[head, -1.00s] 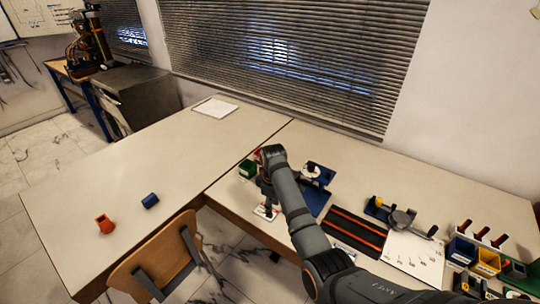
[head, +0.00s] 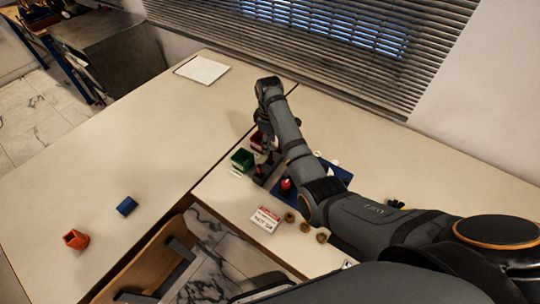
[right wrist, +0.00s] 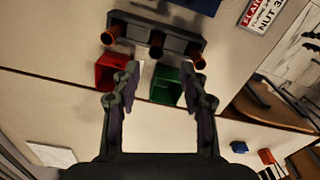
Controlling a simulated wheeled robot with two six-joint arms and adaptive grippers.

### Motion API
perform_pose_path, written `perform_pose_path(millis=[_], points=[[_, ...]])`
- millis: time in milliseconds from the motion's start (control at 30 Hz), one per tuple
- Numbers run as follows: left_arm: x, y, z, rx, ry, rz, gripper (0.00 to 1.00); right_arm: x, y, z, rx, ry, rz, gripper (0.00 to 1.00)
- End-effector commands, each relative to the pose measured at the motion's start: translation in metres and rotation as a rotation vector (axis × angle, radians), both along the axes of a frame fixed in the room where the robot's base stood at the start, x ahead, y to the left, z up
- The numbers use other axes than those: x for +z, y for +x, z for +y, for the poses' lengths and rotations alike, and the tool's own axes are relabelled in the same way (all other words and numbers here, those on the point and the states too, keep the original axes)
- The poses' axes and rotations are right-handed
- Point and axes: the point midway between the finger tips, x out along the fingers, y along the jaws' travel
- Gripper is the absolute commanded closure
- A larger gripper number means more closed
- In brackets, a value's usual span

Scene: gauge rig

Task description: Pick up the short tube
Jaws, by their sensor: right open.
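A dark rack (right wrist: 155,32) holds three reddish-brown tubes, seen in the right wrist view: a left tube (right wrist: 113,34), a middle tube (right wrist: 157,45) and a right tube (right wrist: 199,62). I cannot tell for sure which is the short one. My right gripper (right wrist: 160,85) is open and empty, its fingers apart from the tubes and pointing toward the rack. In the head view my right gripper (head: 264,138) is over the rack area and the arm partly hides the rack. My left gripper is not in view.
A red bin (right wrist: 111,70) and a green bin (right wrist: 165,84) stand beside the rack; the green bin also shows in the head view (head: 242,160). A blue tray (head: 337,174), a printed sign (head: 265,219) and several brass-coloured rings lie nearby. The left table is mostly clear.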

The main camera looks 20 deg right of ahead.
Motion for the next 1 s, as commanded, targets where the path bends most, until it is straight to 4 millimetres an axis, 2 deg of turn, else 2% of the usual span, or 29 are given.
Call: perform_pose_path(millis=[100,167,367,467,633,767,900,1000], points=[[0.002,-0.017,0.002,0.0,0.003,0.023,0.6,-0.017,0.0,-0.001,-0.001,-0.002,0.001,0.56],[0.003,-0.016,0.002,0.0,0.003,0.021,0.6,-0.022,0.0,-0.001,-0.001,-0.001,0.0,0.56],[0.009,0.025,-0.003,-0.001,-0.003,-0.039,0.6,-0.03,-0.001,-0.001,-0.001,-0.001,0.001,0.56],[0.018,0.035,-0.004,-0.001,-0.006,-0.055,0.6,-0.046,-0.004,-0.002,-0.001,-0.001,0.003,0.56],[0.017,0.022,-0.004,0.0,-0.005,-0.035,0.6,-0.073,-0.004,-0.002,-0.001,-0.001,0.0,0.56],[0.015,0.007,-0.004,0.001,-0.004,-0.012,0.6,-0.077,-0.004,-0.002,-0.001,0.0,-0.002,0.56],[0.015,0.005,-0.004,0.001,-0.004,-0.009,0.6,-0.077,-0.004,-0.002,-0.001,0.0,-0.002,0.56],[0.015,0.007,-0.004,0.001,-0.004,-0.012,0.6,-0.077,-0.004,-0.002,-0.001,0.0,-0.002,0.7]])
